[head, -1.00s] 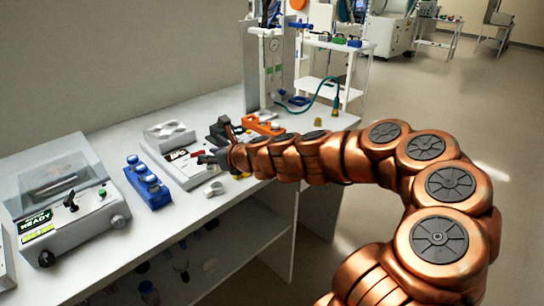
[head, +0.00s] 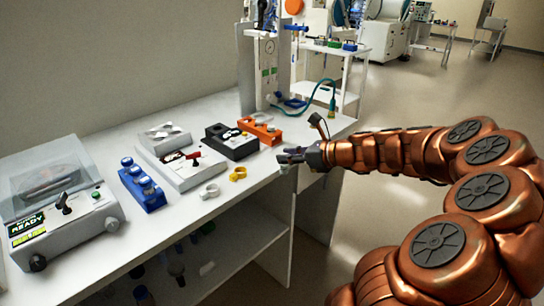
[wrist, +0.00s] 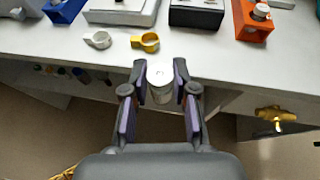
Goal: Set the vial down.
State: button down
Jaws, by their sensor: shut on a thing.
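My gripper (head: 291,159) reaches in from the right at the front edge of the white bench (head: 265,170). In the wrist view my gripper (wrist: 160,84) is shut on a vial (wrist: 160,88) with a pale, whitish top, held between the two dark fingers. The vial is just off the bench's front edge, over the open space in front of it. In the head view the vial (head: 287,169) is small and partly hidden by the fingers.
A yellow ring clip (head: 238,173) and a white one (head: 209,191) lie near the front edge. Behind them stand a blue rack (head: 142,188), a white device (head: 182,168), a black block (head: 232,143) and an orange rack (head: 260,130). Bare bench lies right of the yellow clip.

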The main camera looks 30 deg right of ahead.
jog(key=shift+w+d+f+p, duration=0.35)
jog(key=shift+w+d+f, duration=0.5)
jog(key=shift+w, duration=1.65)
jog(key=shift+w+d+f+p, duration=0.35)
jog(key=shift+w+d+f, duration=0.45)
jog(key=shift+w, duration=1.65)
jog(key=shift+w+d+f+p, duration=0.35)
jog(key=shift+w+d+f, duration=0.5)
jog(key=shift+w, duration=1.65)
jog(key=shift+f, duration=0.1)
jog(key=c, duration=0.9)
grip_release()
